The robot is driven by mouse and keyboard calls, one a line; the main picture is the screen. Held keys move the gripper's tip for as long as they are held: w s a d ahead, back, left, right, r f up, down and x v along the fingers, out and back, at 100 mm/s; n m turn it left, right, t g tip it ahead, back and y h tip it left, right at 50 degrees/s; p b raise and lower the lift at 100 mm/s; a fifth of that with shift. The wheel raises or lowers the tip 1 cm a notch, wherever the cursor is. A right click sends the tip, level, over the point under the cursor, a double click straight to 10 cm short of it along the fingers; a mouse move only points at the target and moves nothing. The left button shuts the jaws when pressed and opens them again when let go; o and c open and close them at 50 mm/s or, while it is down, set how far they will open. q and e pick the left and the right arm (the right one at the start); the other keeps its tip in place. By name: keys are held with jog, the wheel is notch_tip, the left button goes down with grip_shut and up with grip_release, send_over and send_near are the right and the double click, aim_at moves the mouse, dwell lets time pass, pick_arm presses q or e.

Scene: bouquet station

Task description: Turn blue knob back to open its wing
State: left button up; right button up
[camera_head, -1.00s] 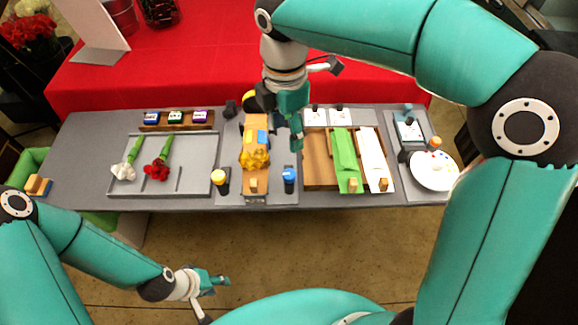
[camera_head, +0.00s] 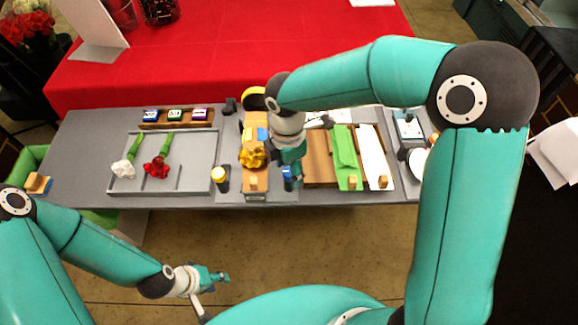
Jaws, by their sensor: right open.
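The blue knob (camera_head: 287,172) stands on a short dark post at the front edge of the table, right of the wooden strip (camera_head: 255,185) that holds the yellow flower (camera_head: 253,156). My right gripper (camera_head: 294,172) is open, pointing down right at the blue knob, and partly covers it. I cannot tell whether its fingers touch the knob. The knob's wing is not clearly visible beneath my arm. My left gripper (camera_head: 221,277) hangs low in front of the table, away from everything; its fingers are too small to read.
A yellow knob (camera_head: 219,174) stands left of the strip. A grey tray (camera_head: 200,178) with a white and a red flower lies at the left. Green paper (camera_head: 344,150) and white paper (camera_head: 373,155) lie at the right, close to my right gripper.

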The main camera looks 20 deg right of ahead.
grip_shut()
jog(key=shift+m, duration=0.4)
jog(key=m+b, duration=0.1)
jog(key=m, duration=0.2)
jog(key=shift+b, duration=0.35)
jog(key=m+b, duration=0.2)
jog(key=m, duration=0.3)
jog(key=m+b, duration=0.2)
jog(key=m, duration=0.3)
jog(key=shift+m, duration=0.4)
jog(key=shift+d+r+m+b, duration=0.1)
jog(key=shift+m+b, duration=0.4)
jog(key=shift+m, duration=1.4)
